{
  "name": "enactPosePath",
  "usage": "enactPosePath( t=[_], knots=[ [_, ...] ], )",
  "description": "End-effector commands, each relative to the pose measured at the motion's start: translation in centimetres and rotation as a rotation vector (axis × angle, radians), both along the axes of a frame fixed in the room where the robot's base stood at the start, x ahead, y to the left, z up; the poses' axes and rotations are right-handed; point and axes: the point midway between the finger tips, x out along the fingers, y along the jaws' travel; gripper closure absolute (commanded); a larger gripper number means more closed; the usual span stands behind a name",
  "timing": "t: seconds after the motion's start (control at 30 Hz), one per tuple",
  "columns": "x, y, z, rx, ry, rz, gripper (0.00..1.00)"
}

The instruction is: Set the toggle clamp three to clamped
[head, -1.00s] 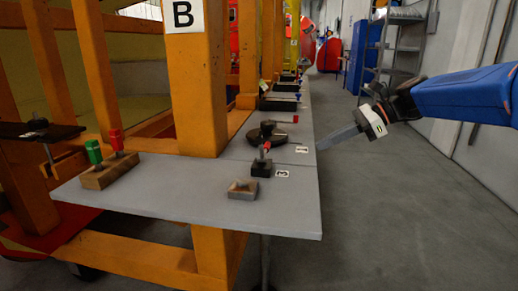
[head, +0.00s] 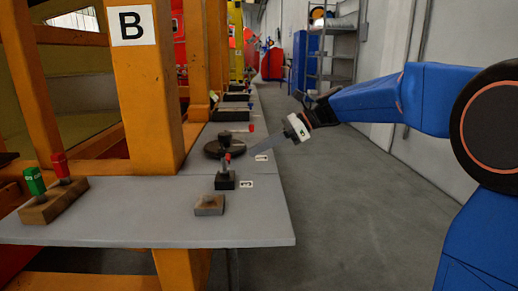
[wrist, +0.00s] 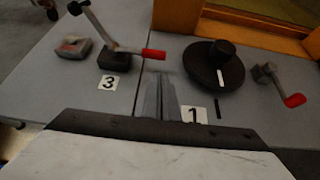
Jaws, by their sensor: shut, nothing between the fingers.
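Toggle clamp three is a dark base (head: 224,181) with a red-tipped lever (head: 227,157), beside its "3" label (head: 246,184). In the head view the lever looks roughly upright. In the wrist view the clamp (wrist: 118,60) is left of my fingers. Its red handle (wrist: 153,53) points right, and a metal arm rises up-left. My gripper (head: 251,153) is shut and empty, its thin grey fingers reaching in from the right near the "1" label (head: 261,158). In the wrist view the fingertips (wrist: 160,80) look just below the red handle; contact cannot be told.
A notched block (head: 209,205) sits near clamp three. A round black disc (head: 214,149) lies behind the clamp; another red-handled clamp (wrist: 280,85) is right of it. A wooden block (head: 52,205) holds green and red handles. An orange post (head: 145,80) stands at left. The aisle floor is clear.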

Motion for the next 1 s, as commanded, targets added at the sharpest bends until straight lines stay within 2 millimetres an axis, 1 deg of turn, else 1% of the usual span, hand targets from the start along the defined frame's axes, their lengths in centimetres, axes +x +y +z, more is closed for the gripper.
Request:
enactPosePath(
  t=[0.03,0.2,0.4,0.6,1.0],
  knots=[
    [0.0,0.8,-0.5,0.0,0.001,0.004,1.0],
    [0.0,3.3,-1.9,0.0,0.001,0.003,1.0],
    [0.2,5.3,-3.1,0.0,0.0,0.002,1.0],
    [0.2,6.1,-3.6,0.0,0.0,0.001,1.0],
    [0.2,6.2,-3.6,0.0,-0.004,0.0,1.0]
  ],
)
